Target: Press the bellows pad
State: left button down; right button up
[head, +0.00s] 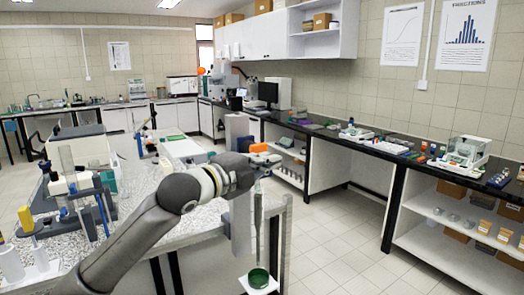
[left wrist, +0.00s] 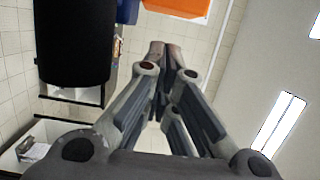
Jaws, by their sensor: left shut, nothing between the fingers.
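A dark green round pad (head: 258,278), which looks like the bellows pad, sits on a white plate (head: 246,288) low beside the end of the speckled bench. A slim grey upright piece (head: 258,215) rises from about the pad towards my gripper; I cannot tell what it joins. My left gripper (head: 274,160) is above and well apart from the pad, past the bench end. In the left wrist view my left gripper (left wrist: 170,50) is shut, fingertips together and empty. The pad does not show there. My right gripper is out of view.
The speckled bench (head: 215,215) with lab devices lies under my left arm. A long black-topped counter (head: 345,147) runs along the right wall. The tiled floor (head: 335,240) between is clear. An orange object (left wrist: 180,8) and a black cylinder (left wrist: 75,40) show in the wrist view.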

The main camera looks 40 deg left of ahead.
pick_arm(q)
jog(key=shift+w+a, duration=0.2)
jog(key=shift+a, duration=0.75)
